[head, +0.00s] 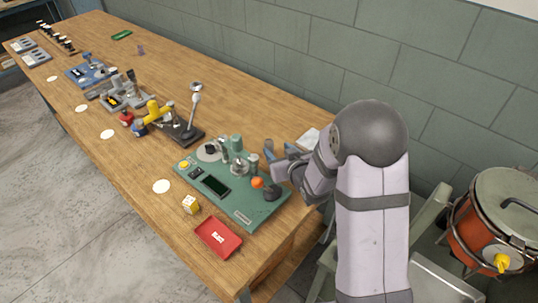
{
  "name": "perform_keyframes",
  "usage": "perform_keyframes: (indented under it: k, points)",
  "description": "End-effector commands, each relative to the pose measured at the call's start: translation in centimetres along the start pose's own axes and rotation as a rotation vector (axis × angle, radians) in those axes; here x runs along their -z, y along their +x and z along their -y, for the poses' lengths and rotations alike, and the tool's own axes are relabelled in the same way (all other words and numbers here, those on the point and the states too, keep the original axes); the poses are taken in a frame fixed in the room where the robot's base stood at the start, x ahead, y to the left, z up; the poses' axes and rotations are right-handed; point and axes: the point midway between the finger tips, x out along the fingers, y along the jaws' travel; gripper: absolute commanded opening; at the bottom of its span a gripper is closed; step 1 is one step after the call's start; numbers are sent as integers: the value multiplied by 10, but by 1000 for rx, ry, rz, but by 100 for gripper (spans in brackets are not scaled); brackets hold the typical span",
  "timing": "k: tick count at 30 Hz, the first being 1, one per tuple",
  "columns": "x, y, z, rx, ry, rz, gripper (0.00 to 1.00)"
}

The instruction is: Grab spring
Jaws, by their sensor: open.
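The green spring coiler (240,207) sits near the front end of the wooden table, with a dark screen, a yellow button, a round grey disc, upright green cylinders and an orange ball. My gripper (273,162) is at the coiler's right rear edge, pointing left, with its jaws open. The jaws are small and partly merge with the machine parts, so I cannot tell whether they touch anything. I cannot make out a spring; it may be too small or hidden by the machine or my gripper.
A red tray (218,238) and a yellow-and-white block (190,204) lie in front of the coiler. A grey device with a yellow part (153,112) stands behind left. White discs line the left edge. An orange drum (500,225) stands at the far right.

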Motion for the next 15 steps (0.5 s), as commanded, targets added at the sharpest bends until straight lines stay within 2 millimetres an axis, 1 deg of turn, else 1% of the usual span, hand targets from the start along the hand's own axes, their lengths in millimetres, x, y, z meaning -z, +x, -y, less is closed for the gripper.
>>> perform_keyframes:
  k: [1,8,11,15]
  points:
    - [-2,3,2,6,0,-15,46]
    - [2,7,3,12,-1,-32,46]
    - [2,13,3,11,-1,-30,46]
    - [2,31,4,13,-2,-29,46]
